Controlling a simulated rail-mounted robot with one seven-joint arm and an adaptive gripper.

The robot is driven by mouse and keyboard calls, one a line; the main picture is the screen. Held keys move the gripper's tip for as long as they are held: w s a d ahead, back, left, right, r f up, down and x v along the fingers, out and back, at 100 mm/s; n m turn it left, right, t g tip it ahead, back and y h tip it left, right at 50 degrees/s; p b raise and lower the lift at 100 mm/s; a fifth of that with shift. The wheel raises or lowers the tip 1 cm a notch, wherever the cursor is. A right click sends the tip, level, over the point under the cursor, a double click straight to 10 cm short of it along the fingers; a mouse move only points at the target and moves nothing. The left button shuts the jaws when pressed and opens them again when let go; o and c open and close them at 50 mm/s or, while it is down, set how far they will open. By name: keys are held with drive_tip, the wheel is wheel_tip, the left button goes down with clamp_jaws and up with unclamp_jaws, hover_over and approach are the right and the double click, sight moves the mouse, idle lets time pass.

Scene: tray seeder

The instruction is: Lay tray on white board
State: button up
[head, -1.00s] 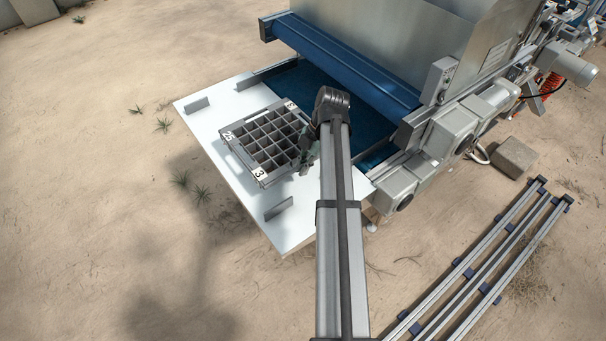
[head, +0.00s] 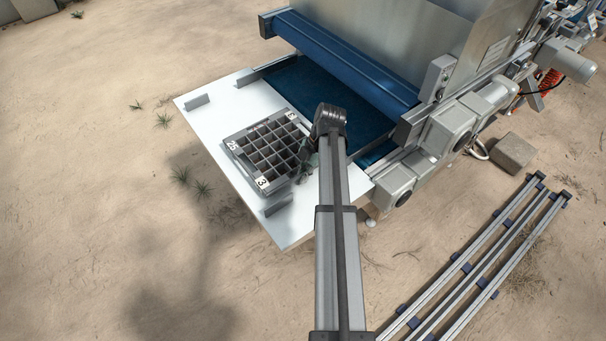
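The grey tray (head: 235,150), a grid of several square cells with white number labels, is over the near middle part of the white board (head: 225,112). It looks flat and close to the board; I cannot tell whether it touches it. My gripper (head: 307,160) is at the tray's right side, below the dark end of my arm. Its fingers are small and partly hidden by my arm, so I cannot tell whether they are closed on the tray's edge.
Small upright metal guides (head: 197,101) and (head: 278,205) stand on the board. A blue belt (head: 300,85) and roller (head: 345,62) of the seeder adjoin it. Grey motor housings (head: 450,135) are on the right. Metal rails (head: 490,255) lie on the sand.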

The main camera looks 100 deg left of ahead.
drive_tip(key=o, duration=0.4)
drive_tip(key=shift+r, duration=0.1)
drive_tip(key=b+v, duration=0.3)
drive_tip(key=v, duration=0.9)
drive_tip(key=shift+r+b, duration=0.1)
drive_tip(key=shift+b, duration=0.2)
